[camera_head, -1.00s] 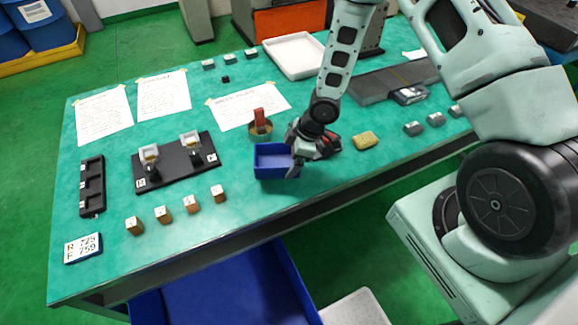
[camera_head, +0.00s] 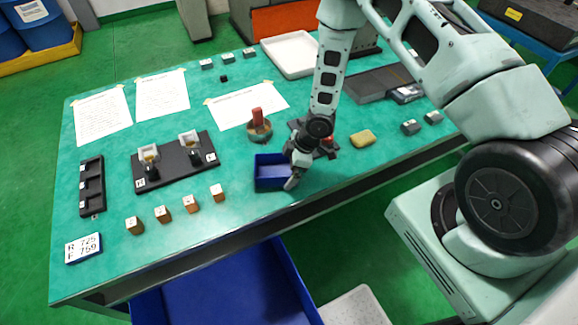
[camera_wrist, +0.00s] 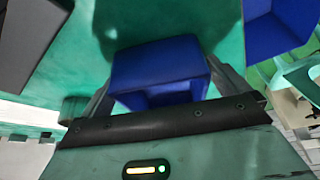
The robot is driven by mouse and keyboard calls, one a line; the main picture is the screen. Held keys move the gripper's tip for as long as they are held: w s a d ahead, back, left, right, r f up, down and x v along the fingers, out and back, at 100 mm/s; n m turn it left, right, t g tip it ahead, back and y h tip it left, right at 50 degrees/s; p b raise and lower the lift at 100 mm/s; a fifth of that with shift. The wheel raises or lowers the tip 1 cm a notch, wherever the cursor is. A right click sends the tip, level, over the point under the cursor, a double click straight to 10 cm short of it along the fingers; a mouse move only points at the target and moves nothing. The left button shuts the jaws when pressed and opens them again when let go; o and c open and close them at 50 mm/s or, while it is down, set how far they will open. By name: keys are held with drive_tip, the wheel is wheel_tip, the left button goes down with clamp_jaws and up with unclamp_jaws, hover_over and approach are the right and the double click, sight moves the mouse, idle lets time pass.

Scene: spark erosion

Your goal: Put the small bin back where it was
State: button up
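The small blue bin (camera_head: 270,172) is at the near edge of the green table, right of the row of wooden-looking blocks. My gripper (camera_head: 291,174) is at the bin's right end, with one finger showing on its near side. In the wrist view the bin (camera_wrist: 160,72) sits between the two fingers (camera_wrist: 163,88), which lie close along both its sides. The gripper looks shut on it. I cannot tell whether the bin's base touches the table. Its inside shows empty in the head view.
A round tin with a red object (camera_head: 258,125) stands behind the bin. A yellow sponge (camera_head: 362,138) lies to the right. A black fixture plate (camera_head: 176,163) and several small blocks (camera_head: 191,204) are left. A large blue tub (camera_head: 215,290) is below the table edge.

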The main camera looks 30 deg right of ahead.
drive_tip(key=v, duration=1.2)
drive_tip(key=s+a+r+m+h, duration=0.15)
drive_tip(key=a+r, duration=0.25)
drive_tip(key=r, duration=0.5)
drive_tip(key=s+a+r+m, duration=0.1)
drive_tip(key=s+a+r, duration=0.2)
drive_tip(key=s+r, duration=0.2)
drive_tip(key=s+a+r+m+g+h, duration=0.1)
drive_tip(key=s+a+r, duration=0.3)
drive_tip(key=s, duration=0.5)
drive_tip(key=s+a+r+m+h, duration=0.1)
drive_tip(key=s+a+r+m, duration=0.1)
drive_tip(key=s+r, duration=0.5)
drive_tip(key=shift+s+a+g, duration=0.35)
drive_tip(key=shift+a+g, duration=0.05)
drive_tip(key=shift+a, duration=0.25)
